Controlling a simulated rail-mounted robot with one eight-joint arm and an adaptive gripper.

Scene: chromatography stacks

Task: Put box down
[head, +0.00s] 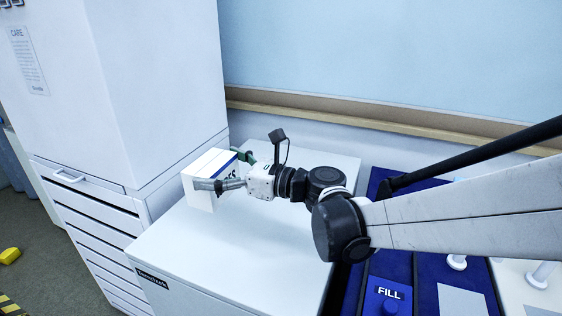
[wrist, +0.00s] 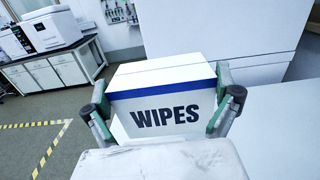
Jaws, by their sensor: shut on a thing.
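The box is white with a blue band and the word WIPES, seen at close range in the wrist view (wrist: 165,90). In the head view the box (head: 207,165) is at the left part of a white cabinet top (head: 235,250), near the tall white unit. My gripper (head: 225,172) is shut on the box, with one finger on each side; the fingers also show in the wrist view (wrist: 163,105). The box looks slightly tilted in the head view. I cannot tell whether its underside touches the cabinet top. Its bottom is hidden in the wrist view.
A tall white unit (head: 160,80) with drawers stands left of the cabinet top. A wall with a wooden rail (head: 380,118) runs behind. A blue tray area marked FILL (head: 388,292) lies to the right. The front of the cabinet top is clear.

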